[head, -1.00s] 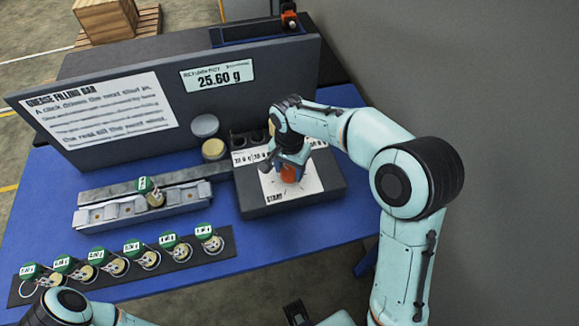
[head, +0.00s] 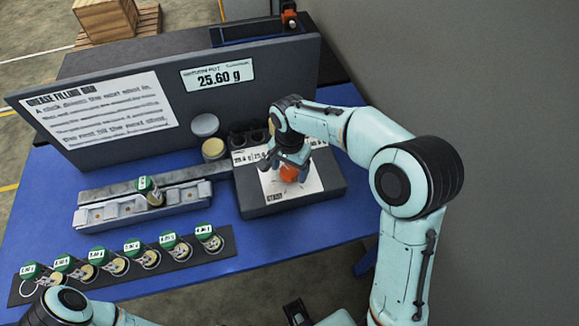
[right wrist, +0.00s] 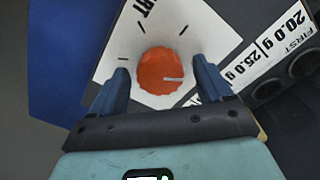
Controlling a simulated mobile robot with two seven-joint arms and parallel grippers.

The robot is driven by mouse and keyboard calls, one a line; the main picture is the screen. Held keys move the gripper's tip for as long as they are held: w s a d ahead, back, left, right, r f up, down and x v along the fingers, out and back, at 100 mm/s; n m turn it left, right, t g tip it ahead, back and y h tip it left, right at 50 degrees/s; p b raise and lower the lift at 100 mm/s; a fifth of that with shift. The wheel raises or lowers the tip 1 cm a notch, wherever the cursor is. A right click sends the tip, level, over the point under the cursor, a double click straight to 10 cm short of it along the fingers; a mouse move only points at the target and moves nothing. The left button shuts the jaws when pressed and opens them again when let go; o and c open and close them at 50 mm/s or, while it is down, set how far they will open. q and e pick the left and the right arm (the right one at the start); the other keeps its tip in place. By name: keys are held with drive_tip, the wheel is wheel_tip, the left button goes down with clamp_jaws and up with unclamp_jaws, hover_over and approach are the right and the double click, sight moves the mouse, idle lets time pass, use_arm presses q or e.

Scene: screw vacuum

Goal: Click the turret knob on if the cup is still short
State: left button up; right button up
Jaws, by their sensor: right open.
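The orange turret knob (head: 289,173) sits on a white dial plate on top of the dark box (head: 320,191). In the right wrist view the knob (right wrist: 163,74) carries a pale pointer line, with tick marks on the plate around it. My right gripper (right wrist: 162,85) is open, one finger on each side of the knob, with gaps visible. The cup (head: 213,149) appears to be the yellowish round piece beside the box; its fill level cannot be made out. The display (head: 217,75) reads 25.60 g. My left gripper is out of view; only part of that arm shows.
A grey rail (head: 142,207) holds a green-tagged piece (head: 150,192). A dark strip (head: 125,264) carries several green-tagged pieces. A dark panel with a printed sheet (head: 99,112) stands behind. The blue table (head: 290,236) is clear in front of the box.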

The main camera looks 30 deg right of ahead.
sight(289, 170)
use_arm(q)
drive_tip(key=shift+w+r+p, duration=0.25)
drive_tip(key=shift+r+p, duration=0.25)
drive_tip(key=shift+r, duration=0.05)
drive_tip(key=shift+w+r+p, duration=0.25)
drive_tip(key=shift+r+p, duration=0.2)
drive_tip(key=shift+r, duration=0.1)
use_arm(e)
wheel_tip(289, 170, up, 13)
drive_tip(key=shift+r, duration=0.2)
